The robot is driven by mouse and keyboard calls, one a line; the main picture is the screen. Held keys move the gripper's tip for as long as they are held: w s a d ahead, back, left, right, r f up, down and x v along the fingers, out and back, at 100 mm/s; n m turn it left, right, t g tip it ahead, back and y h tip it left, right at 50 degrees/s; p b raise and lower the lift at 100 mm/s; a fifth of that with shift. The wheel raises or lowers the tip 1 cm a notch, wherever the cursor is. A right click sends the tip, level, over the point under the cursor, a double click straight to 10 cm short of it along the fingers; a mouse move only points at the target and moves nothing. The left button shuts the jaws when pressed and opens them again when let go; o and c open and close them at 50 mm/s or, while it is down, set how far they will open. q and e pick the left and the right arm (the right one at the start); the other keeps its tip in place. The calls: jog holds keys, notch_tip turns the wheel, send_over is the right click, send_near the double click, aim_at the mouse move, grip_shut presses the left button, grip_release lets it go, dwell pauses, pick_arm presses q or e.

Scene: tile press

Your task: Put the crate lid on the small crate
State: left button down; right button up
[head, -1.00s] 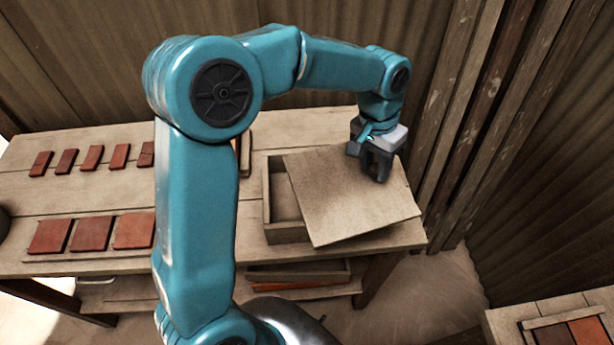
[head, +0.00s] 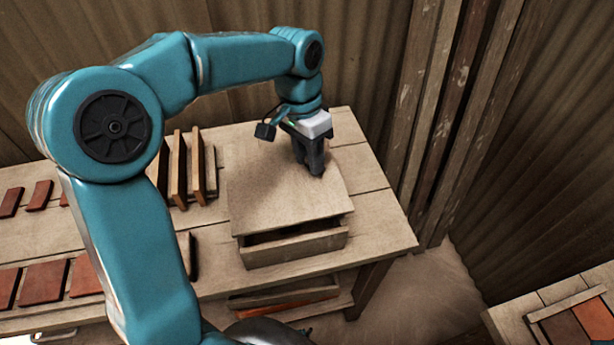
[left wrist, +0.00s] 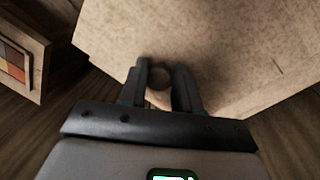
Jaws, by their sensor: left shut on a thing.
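The crate lid (head: 280,200) is a flat, pale wooden panel over the small crate (head: 297,250), roughly squared with it. A dark gap shows under the lid's front edge, above the crate's front wall; I cannot tell whether the lid touches the crate at the back. My left gripper (head: 314,172) points down at the lid's right half and is shut on its knob. In the left wrist view, the round knob (left wrist: 158,99) sits between the fingers (left wrist: 168,85) on the lid (left wrist: 215,45). The crate's inside is mostly hidden. My right gripper is not in view.
Upright wooden boards (head: 179,170) stand close left of the lid on the workbench (head: 375,220). Red tiles (head: 43,281) lie at the left. A lower shelf holds another box (head: 283,298). A stand with tiles (head: 575,325) is at lower right. Wooden posts rise behind the bench.

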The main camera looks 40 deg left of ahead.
aim_at(307, 168)
pick_arm(q)
notch_tip(307, 168, down, 2)
jog(key=shift+w+f, duration=0.1)
jog(key=shift+w, duration=0.05)
notch_tip(307, 168, down, 4)
jog(key=shift+r, duration=0.2)
jog(key=shift+a+f, duration=0.1)
jog(key=shift+f, duration=0.3)
jog(key=shift+f+b, duration=0.25)
jog(key=shift+b, duration=0.05)
jog(key=c, duration=0.8)
grip_release()
jog(key=shift+r, duration=0.1)
jog(key=shift+r, duration=0.1)
